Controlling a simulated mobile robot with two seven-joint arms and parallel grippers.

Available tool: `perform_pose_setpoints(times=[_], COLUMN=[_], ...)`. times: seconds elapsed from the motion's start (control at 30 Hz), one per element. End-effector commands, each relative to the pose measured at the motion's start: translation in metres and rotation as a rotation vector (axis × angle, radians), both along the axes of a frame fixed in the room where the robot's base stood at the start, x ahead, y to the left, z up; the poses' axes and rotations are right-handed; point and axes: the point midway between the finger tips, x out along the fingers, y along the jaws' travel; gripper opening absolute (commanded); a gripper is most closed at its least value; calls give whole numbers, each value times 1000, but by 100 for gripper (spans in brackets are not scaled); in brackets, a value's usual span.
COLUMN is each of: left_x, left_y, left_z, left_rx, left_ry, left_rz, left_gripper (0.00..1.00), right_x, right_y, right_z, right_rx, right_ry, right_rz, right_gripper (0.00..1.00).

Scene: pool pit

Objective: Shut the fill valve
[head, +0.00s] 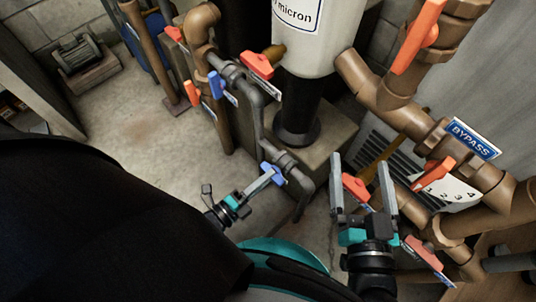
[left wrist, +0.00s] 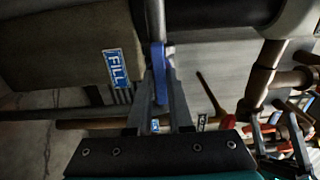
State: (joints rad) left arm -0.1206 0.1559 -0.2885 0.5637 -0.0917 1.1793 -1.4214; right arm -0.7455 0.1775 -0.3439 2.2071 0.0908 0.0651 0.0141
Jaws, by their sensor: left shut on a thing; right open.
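The fill valve's blue lever (head: 273,174) sits on a grey pipe in the lower middle of the head view. In the left wrist view the blue lever (left wrist: 160,75) stands between my fingers, and a blue FILL tag (left wrist: 115,68) is to its left. My left gripper (head: 267,178) is shut on this lever; its fingers show in the left wrist view (left wrist: 162,88). My right gripper (head: 360,162) is open, its fingers pointing up the picture. A red lever (head: 355,186) shows between those fingers; I cannot tell any contact.
Another blue lever (head: 215,84) and a red lever (head: 257,65) are on pipes further up. A white filter tank (head: 310,50) stands behind. Brown pipes with red levers and a BYPASS sign (head: 474,138) crowd the right. Concrete floor (head: 140,120) is open at left.

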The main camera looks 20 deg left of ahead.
Motion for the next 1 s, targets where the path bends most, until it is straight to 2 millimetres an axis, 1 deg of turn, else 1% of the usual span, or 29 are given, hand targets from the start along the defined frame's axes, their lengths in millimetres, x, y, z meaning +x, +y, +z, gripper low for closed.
perform_pose_setpoints(times=[0.07,0.17,1.0], left_x=[0,0,-1], left_y=[0,0,0], left_z=[0,0,0], left_rx=[15,89,1037], left_ry=[-6,-37,-427], left_rz=[0,1,0], left_gripper=[0,0,0], right_x=[0,0,0], right_y=[0,0,0], right_z=[0,0,0], right_rx=[0,0,0], right_ry=[0,0,1], right_rz=[0,0,0], right_gripper=[100,100,100])
